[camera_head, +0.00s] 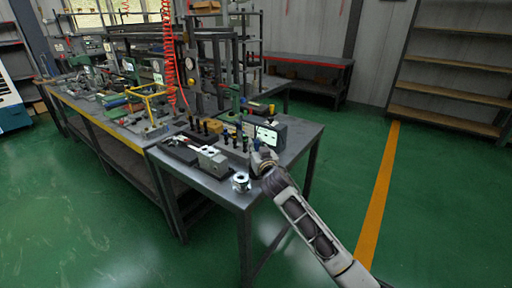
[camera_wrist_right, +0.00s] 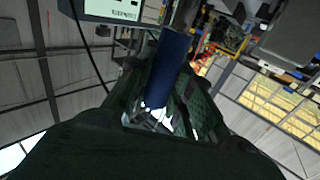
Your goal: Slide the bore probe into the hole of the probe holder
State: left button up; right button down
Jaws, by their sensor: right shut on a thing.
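The bore probe (camera_wrist_right: 170,62) shows a smooth dark blue handle in the right wrist view. My right gripper (camera_wrist_right: 166,82) is shut on this handle, with dark textured fingers on both sides of it. In the head view my right gripper (camera_head: 262,157) is above the right part of the near workbench, in front of the display box. A small blue piece of the probe (camera_head: 257,143) shows just above the fingers. The probe's tip is hidden in both views. I cannot pick out the probe holder or its hole for certain. My left gripper is not in view.
The display box (camera_head: 266,135) stands close behind my gripper. A grey metal block (camera_head: 212,161) and a metal ring (camera_head: 241,182) are to the left on the workbench (camera_head: 232,200). Several dark-topped pieces stand in a row behind. The bench's right corner is mostly clear.

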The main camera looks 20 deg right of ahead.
jog(key=c, duration=1.7)
grip_release()
jog(key=shift+f, duration=0.1)
jog(key=shift+c, duration=0.2)
jog(key=o, duration=0.5)
jog(key=shift+c, duration=0.2)
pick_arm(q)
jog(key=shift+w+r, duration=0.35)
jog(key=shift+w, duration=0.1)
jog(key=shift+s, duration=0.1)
